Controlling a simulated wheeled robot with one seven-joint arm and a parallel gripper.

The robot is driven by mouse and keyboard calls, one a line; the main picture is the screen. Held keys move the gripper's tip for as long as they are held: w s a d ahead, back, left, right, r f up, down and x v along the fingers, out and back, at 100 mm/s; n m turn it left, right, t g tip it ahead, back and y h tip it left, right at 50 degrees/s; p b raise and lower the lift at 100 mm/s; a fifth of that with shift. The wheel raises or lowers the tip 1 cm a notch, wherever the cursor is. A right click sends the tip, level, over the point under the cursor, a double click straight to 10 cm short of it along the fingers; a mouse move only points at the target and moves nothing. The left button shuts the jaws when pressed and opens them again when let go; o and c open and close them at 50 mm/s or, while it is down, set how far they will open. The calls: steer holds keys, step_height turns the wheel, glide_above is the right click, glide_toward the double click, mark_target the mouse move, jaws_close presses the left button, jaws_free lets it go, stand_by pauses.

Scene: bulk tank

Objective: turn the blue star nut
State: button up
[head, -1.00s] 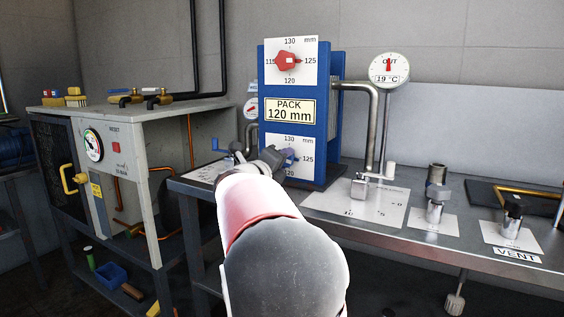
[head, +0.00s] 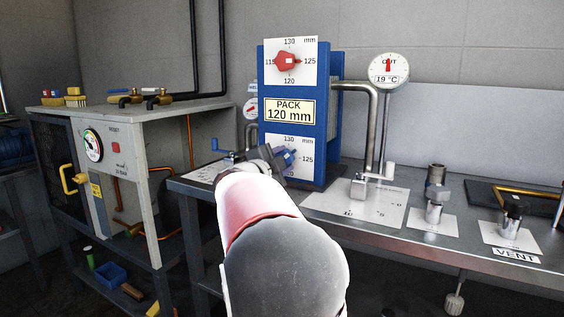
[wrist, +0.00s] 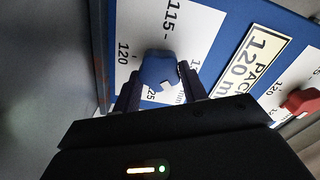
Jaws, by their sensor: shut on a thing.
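The blue star nut (head: 288,156) sits on the lower white dial plate (head: 304,144) of the blue plate pack, partly hidden by my gripper in the head view. In the wrist view the nut (wrist: 160,72) lies between my two fingers, a white mark on its face. My gripper (wrist: 160,90) is shut on it. In the head view my gripper (head: 268,159) reaches it from the lower left. The lower dial shows 130 and 125; the wrist view also shows 115 and 120.
A red star nut (head: 288,61) sits on the upper dial, above the yellow label (head: 289,110) reading PACK 120 mm. Steel pipes and the OUT gauge (head: 389,69) stand close on the right. A grey cabinet (head: 140,150) stands at the left.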

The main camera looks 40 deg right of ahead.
steer(key=n, duration=0.3)
steer(key=shift+w+n, duration=0.1)
steer(key=shift+n, duration=2.1)
steer(key=o, duration=1)
steer(key=shift+c, duration=0.2)
steer(key=v, duration=0.8)
steer(key=shift+b, duration=0.3)
